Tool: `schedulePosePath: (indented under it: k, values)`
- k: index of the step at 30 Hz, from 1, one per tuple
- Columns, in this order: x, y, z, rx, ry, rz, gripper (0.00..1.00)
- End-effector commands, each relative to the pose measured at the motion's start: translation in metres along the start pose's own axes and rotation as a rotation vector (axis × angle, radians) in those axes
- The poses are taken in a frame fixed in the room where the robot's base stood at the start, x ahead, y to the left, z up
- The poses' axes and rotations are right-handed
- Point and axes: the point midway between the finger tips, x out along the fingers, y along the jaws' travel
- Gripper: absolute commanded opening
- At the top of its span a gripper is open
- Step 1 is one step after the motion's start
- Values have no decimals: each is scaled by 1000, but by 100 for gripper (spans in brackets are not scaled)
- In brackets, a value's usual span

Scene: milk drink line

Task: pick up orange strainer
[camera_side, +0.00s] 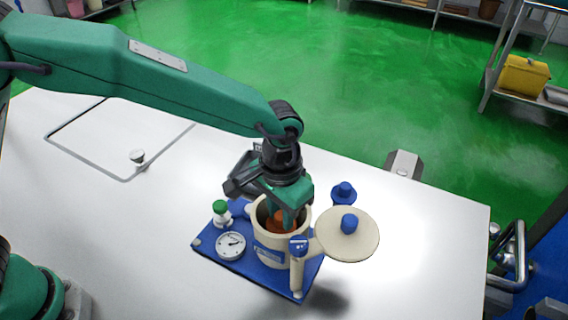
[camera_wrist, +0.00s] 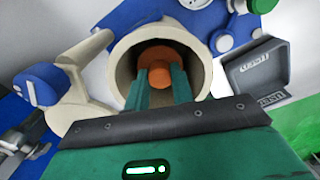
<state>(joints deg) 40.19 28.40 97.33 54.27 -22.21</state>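The orange strainer (camera_wrist: 155,53) sits inside a round cream pot (camera_wrist: 122,60), with its round knob facing up. In the side view the strainer (camera_side: 281,218) shows only in part, behind my fingers and inside the pot (camera_side: 271,245). My gripper (camera_wrist: 160,80) points down into the pot's mouth. Its two green fingers stand apart, one on each side of the knob. I cannot make out whether they touch it. In the side view my gripper (camera_side: 287,216) hides part of the pot's opening.
The pot stands on a blue base (camera_side: 208,240) with a dial gauge (camera_side: 231,246) and a green-capped white valve (camera_side: 221,212). A cream lid with a blue knob (camera_side: 347,238) stands out to the right of the pot.

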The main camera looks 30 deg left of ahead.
Motion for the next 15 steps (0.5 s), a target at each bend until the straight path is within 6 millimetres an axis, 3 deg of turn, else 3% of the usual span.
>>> schedulePosePath:
  k: [15]
  values:
    - [-8, 0, -1, 0, 3, 1, 0]
